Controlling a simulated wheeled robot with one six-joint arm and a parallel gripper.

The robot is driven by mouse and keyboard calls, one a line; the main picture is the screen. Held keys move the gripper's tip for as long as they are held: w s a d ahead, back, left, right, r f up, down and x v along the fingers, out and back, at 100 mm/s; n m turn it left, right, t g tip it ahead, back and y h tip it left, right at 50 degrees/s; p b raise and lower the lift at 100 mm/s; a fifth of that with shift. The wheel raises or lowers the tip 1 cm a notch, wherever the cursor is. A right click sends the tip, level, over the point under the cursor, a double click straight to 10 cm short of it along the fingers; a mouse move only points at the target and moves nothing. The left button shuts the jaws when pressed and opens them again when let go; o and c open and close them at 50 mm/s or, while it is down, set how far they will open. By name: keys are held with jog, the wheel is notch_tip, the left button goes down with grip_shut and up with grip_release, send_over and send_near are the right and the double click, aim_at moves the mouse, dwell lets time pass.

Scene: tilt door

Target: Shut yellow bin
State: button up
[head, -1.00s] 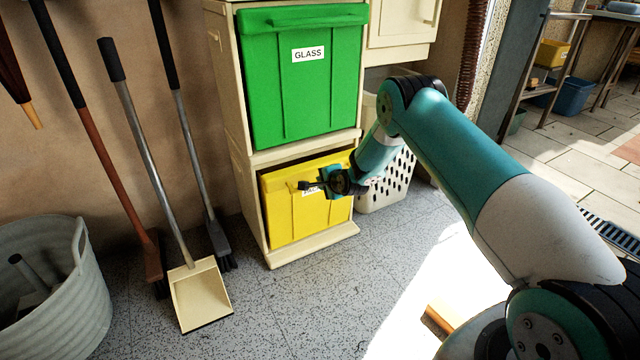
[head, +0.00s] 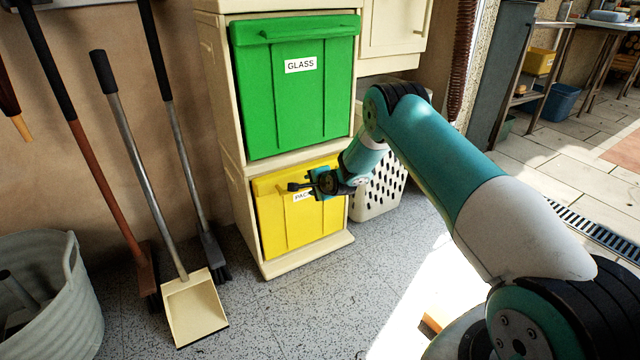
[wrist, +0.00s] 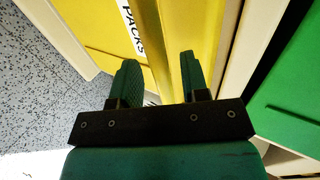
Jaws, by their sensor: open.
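The yellow bin (head: 300,222) is the lower tilt bin in the cream cabinet, with a label partly hidden by my gripper in the head view. Its front looks almost flush with the cabinet frame; I cannot tell whether a small gap is left at the top. In the wrist view the yellow front (wrist: 210,25) and its PACKS label (wrist: 131,28) are close ahead. My gripper (head: 298,187) is at the upper part of the yellow front. Its two fingers (wrist: 158,65) are apart with nothing held between them; contact with the front is unclear.
The green GLASS bin (head: 297,90) sits flush above in the cream cabinet (head: 232,130). A white perforated basket (head: 378,190) stands right of the cabinet, behind my arm. Brooms and a dustpan (head: 195,308) lean at the left near a grey tub (head: 60,310). Speckled floor in front is clear.

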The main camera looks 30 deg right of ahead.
jog(key=p+v, duration=0.6)
jog(key=v, duration=1.1)
jog(key=s+a+r+n+g+y, duration=0.3)
jog(key=s+a+r+n, duration=0.25)
jog(key=a+r, duration=0.4)
jog(key=s+a+r+n+g+y, duration=0.25)
jog(key=s+a+r+n, duration=0.25)
jog(key=a+r+n, duration=0.35)
jog(key=s+a+r+n+g+h, duration=0.1)
jog(key=s+a+r+n+g, duration=0.2)
jog(key=s, duration=0.5)
jog(key=s+a+r+n+g, duration=0.1)
jog(key=s+r+n, duration=0.25)
jog(key=s, duration=0.55)
jog(key=s+a+r+n+g+h, duration=0.1)
jog(key=s+a+r+n+g, duration=0.15)
jog(key=s+n, duration=0.4)
notch_tip(320, 180, up, 35)
jog(key=s+m+p, duration=0.1)
jog(key=m+p, duration=0.1)
jog(key=p, duration=3.2)
jog(key=shift+d, duration=0.15)
jog(key=shift+f, duration=0.1)
